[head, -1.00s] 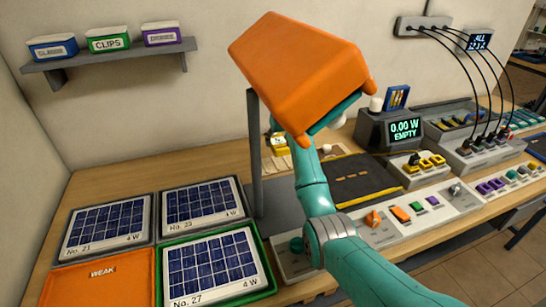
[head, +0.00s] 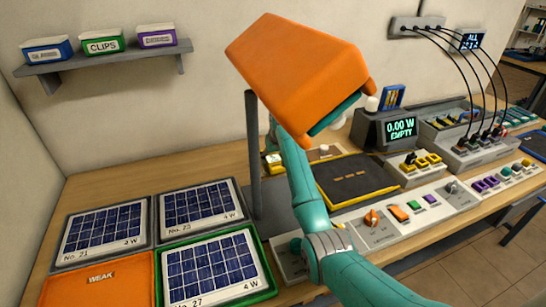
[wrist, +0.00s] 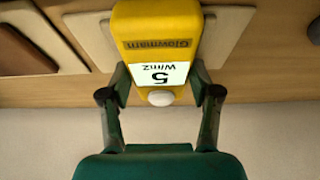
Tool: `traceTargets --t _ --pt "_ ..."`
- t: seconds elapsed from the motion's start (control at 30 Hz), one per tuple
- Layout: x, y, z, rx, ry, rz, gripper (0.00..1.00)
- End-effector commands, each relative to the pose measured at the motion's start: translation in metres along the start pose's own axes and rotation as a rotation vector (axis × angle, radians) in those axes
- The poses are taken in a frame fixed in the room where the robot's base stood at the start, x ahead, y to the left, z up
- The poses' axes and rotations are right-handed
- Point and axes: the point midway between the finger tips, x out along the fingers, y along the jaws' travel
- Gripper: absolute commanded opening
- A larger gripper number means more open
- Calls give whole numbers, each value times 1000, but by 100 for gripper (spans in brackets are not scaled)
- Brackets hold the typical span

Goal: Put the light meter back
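The light meter (wrist: 158,40) is a yellow box with a white display reading 5 W/m2 and a white dome at its near end. In the wrist view my gripper (wrist: 160,88) has a finger against each side of it. In the head view a small yellow body (head: 274,162), likely the same meter, shows low over the back of the bench, just right of a grey post. My gripper's fingers are mostly hidden there by the post and arm. A pale board lies by the meter; I cannot tell whether they touch.
A large orange hood (head: 298,68) hangs above my arm, near the grey post (head: 253,150). Solar panels (head: 202,203) and an orange WEAK tray (head: 98,282) lie at left. A black mat (head: 350,178), switch strip (head: 425,205) and 0.00 W display (head: 400,128) are at right.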

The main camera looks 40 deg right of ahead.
Motion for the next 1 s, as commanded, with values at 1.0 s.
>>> traceTargets --t 1.0 --pt "-94 0 -2 0 3 0 87"
